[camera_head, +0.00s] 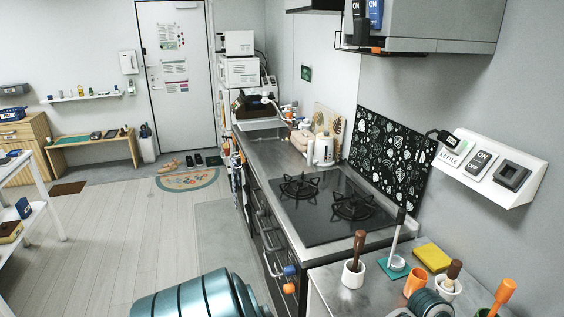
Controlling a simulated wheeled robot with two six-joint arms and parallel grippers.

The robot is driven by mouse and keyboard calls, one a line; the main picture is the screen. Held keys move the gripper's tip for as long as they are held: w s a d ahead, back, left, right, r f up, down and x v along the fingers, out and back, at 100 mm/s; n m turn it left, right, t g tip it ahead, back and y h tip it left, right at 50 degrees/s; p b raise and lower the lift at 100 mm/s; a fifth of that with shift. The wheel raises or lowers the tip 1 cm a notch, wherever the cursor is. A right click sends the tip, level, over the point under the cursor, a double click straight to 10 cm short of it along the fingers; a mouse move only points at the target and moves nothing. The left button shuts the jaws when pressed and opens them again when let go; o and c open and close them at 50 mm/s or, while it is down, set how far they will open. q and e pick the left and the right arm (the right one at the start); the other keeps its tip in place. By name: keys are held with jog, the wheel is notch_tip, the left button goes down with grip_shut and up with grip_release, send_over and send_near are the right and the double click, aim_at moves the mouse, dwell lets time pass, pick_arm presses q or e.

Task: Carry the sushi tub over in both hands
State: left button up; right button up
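I cannot pick out a sushi tub for certain in the head view. A dark brown box-like object (256,106) stands at the far end of the counter, partly hidden by smaller things around it; I cannot tell what it is. Neither of my grippers shows in this view, so whether they are open or hold anything is hidden.
A long counter (262,149) with a black two-burner hob (331,208) runs along the right wall. A near worktop (334,289) holds pots with tools and a yellow sponge (433,256). A white shelf rack (44,200) stands left. The wooden floor (120,235) between is mostly clear.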

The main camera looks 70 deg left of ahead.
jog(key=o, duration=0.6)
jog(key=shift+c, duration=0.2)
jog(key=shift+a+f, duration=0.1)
